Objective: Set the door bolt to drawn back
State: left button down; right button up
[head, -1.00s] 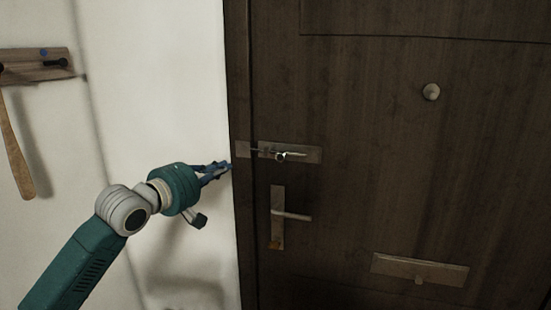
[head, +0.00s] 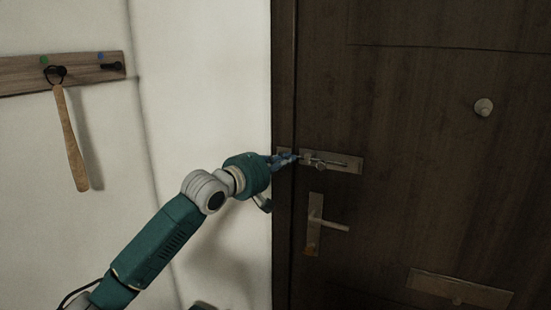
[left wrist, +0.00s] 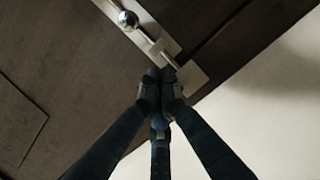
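The door bolt's plate (head: 350,163) is fixed on the dark door, with a small round knob (head: 320,166) toward its left part. In the left wrist view the shiny knob (left wrist: 128,19) and a thin rod (left wrist: 150,43) show just beyond my fingers. My left gripper (head: 291,159) is at the left end of the bolt, left of the knob. Its dark fingers (left wrist: 158,74) are closed together near the rod's end, with the knob outside them. They partly hide the rod's end and the keeper plate (left wrist: 190,76). Contact cannot be told. My right gripper is out of view.
A door handle (head: 333,226) sits below the bolt, and a letter plate (head: 460,289) lower right. A round fitting (head: 483,107) is higher on the door. A hook rail (head: 85,73) with a hanging wooden-handled item (head: 71,140) is on the left wall.

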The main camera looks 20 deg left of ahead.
aim_at(333, 162)
pick_arm(q)
jog(key=d, duration=0.1)
jog(key=w+d+p, duration=0.1)
jog(key=d, duration=0.1)
jog(key=w+d+f+p, duration=0.1)
jog(key=shift+d, duration=0.25)
jog(key=shift+f, duration=0.1)
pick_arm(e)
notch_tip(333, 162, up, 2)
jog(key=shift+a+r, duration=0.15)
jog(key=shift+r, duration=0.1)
pick_arm(q)
jog(key=d+p, duration=0.1)
jog(key=d, duration=0.4)
jog(key=shift+s+d+p, duration=0.1)
jog(key=shift+d+p, duration=0.25)
jog(key=shift+a, duration=0.1)
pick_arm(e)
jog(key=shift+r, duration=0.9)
